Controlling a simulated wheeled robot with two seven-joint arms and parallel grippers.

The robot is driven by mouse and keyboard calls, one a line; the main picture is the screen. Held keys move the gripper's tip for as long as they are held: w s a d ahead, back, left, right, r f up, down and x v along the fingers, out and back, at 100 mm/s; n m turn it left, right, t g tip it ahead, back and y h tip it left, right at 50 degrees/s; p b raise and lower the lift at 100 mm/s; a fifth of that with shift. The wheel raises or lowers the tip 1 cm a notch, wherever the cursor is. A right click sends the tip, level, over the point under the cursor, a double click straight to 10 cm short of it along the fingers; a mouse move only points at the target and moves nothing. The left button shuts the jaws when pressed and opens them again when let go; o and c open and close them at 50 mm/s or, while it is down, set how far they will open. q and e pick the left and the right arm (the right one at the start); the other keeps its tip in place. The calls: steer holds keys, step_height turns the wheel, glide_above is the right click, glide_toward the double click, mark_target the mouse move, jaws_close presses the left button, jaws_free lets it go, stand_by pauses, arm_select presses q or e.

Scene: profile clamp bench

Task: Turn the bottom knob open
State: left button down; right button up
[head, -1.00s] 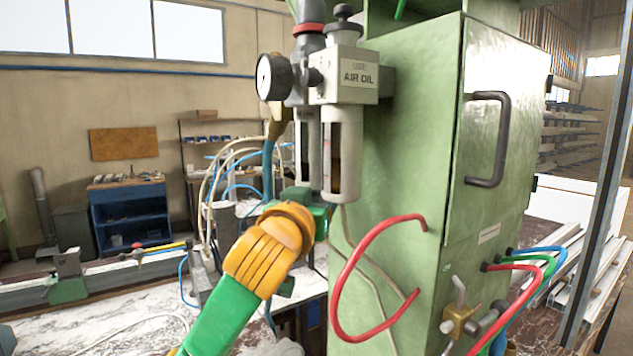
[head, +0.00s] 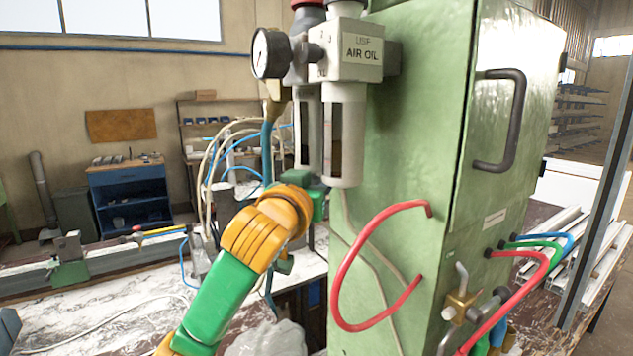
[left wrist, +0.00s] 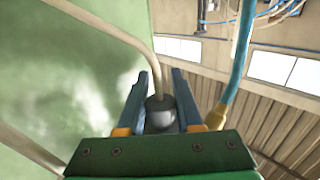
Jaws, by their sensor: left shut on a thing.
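The air unit (head: 345,62), with two clear-windowed bowls, is mounted on the left side of the green cabinet. My left gripper (head: 305,183) is directly under the bowls, at the unit's bottom end. The bottom knob is hidden behind the gripper in the head view. In the left wrist view a round grey knob (left wrist: 161,116) sits between the two blue-grey fingers of my left gripper (left wrist: 161,92), which is shut on it. A beige tube runs from behind the knob. How far the knob is turned cannot be told. My right gripper is not in view.
The green cabinet (head: 410,130) stands close on the right. A red hose (head: 343,285) loops out from its side. A pressure gauge (head: 270,52) juts left from the unit. A blue hose with a brass fitting (left wrist: 216,116) hangs close beside the gripper.

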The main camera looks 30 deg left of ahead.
arm_select(q)
steer(key=shift+s+d+r+m+g+h, duration=0.1)
steer(key=shift+s+d+m+g+h, duration=0.3)
steer(key=shift+m+g+h, duration=1.6)
steer(key=shift+s+d+r+m+g+h, duration=0.1)
steer(key=shift+d+m+g+h, duration=0.55)
steer(key=shift+m+h, duration=2.7)
steer(key=shift+s+d+m+g+h, duration=0.4)
steer(key=shift+m+g+h, duration=0.95)
steer(key=shift+h, duration=2.5)
steer(key=shift+w+d+m, duration=0.1)
steer(key=shift+d+m, duration=0.1)
steer(key=shift+m, duration=0.1)
steer(key=c, duration=0.6)
jaws_free()
steer(key=shift+f, duration=0.1)
steer(key=shift+a, duration=0.1)
